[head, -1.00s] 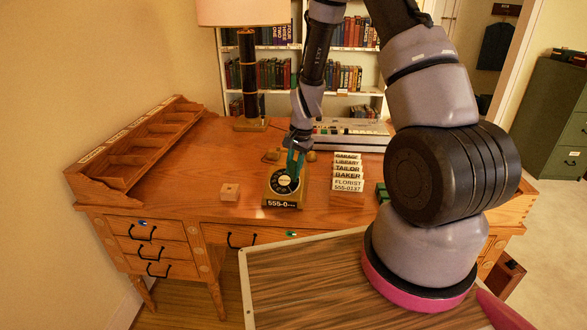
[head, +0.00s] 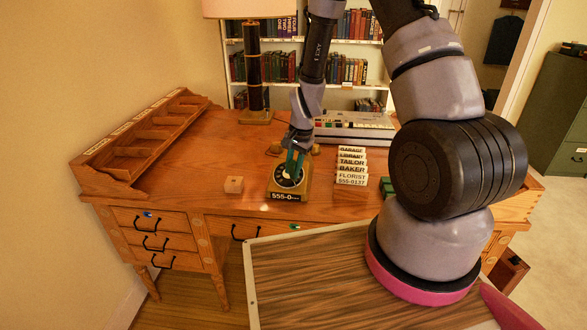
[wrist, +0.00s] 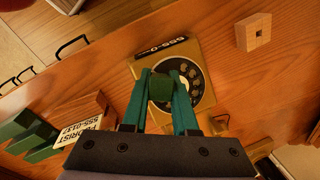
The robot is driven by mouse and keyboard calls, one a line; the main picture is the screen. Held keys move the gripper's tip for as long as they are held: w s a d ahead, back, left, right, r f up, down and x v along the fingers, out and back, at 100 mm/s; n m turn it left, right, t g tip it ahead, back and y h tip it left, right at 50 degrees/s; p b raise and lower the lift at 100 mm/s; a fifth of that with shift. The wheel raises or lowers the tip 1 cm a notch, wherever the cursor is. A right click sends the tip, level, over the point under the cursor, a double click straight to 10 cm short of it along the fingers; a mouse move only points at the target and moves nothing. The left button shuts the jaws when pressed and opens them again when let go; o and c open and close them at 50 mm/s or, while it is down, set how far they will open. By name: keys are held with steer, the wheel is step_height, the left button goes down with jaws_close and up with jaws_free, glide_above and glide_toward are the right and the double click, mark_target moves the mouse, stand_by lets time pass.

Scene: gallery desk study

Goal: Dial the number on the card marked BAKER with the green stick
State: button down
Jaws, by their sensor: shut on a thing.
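My gripper (wrist: 160,85) has teal fingers and is shut on the green stick (wrist: 160,88), whose end shows dark green between them in the wrist view. The phone (head: 288,196) stands on the desk, with a black rotary dial (wrist: 196,76). My fingers are over the dial in both views and cover part of it; whether the stick touches a finger hole I cannot tell. The phone's strip reads 555-0 followed by small marks. The BAKER card (head: 352,168) stands in the card rack behind the FLORIST card (head: 352,181), which reads 555-0137. BAKER's number is hidden.
A wooden block with a hole (head: 233,185) sits left of the phone. The card rack (head: 350,196) stands right of it. A long keyed device (head: 350,127) and a lamp (head: 254,75) are behind. A pigeonhole tray (head: 145,140) lines the left side.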

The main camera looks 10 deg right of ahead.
mark_target(292, 164)
steer(key=shift+s+a+r, duration=0.1)
steer(key=shift+s+r, duration=0.15)
steer(key=shift+r, duration=0.35)
steer(key=shift+s+a+r, duration=0.1)
steer(key=shift+s+r, duration=0.15)
steer(key=shift+r, duration=0.4)
steer(key=shift+s+a+r, duration=0.1)
steer(key=shift+s+r, duration=0.15)
steer(key=shift+r, duration=0.35)
